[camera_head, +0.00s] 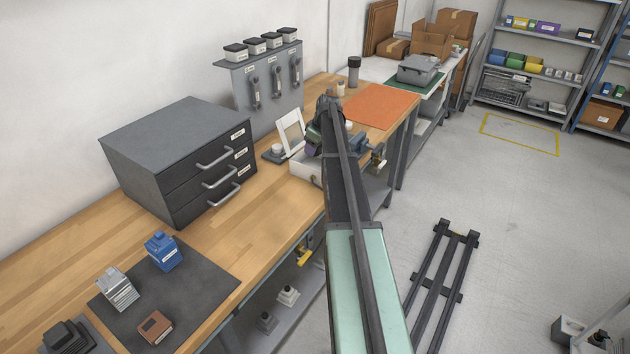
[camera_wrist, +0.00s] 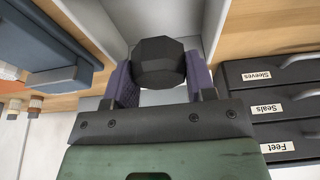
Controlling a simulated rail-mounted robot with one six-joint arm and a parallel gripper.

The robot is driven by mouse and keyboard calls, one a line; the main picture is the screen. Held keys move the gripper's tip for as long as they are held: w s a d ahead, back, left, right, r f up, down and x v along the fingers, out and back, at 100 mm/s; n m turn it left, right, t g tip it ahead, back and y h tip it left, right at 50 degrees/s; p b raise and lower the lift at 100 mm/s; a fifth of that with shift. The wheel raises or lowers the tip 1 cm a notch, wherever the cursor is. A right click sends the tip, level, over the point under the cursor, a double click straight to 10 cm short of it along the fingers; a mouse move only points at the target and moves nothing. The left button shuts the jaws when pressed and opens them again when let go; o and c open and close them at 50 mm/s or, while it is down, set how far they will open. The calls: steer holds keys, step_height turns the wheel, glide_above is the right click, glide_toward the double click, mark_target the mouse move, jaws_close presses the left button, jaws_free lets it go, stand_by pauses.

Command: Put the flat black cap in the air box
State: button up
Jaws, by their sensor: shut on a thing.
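My gripper (camera_wrist: 155,82) is shut on a black, faceted cap (camera_wrist: 156,62), held between its purple-padded fingers in the wrist view. In the head view my gripper (camera_head: 314,142) is over the back part of the bench, and the cap cannot be made out there. A white box (camera_head: 304,171) stands on the bench below my gripper, partly hidden by my arm. No label on it can be read, so I cannot tell for sure that it is the air box. A pale surface (camera_wrist: 160,97) shows behind the cap in the wrist view.
A dark drawer cabinet (camera_head: 178,155) stands left of the white box; its labelled drawers (camera_wrist: 285,105) are at right in the wrist view. A white frame (camera_head: 291,131) stands upright behind the box. An orange mat (camera_head: 375,104) lies beyond. Blue equipment (camera_wrist: 45,40) is close at left.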

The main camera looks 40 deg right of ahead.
mark_target(320, 148)
step_height(320, 148, down, 7)
steer(key=b, duration=0.5)
steer(key=shift+f, duration=0.15)
steer(key=shift+r, duration=0.35)
steer(key=shift+f, duration=0.25)
steer(key=o, duration=1)
steer(key=shift+r, duration=0.1)
steer(key=p+v, duration=1.2)
steer(key=shift+d+r, duration=0.1)
steer(key=shift+r, duration=0.2)
steer(key=shift+f, duration=0.2)
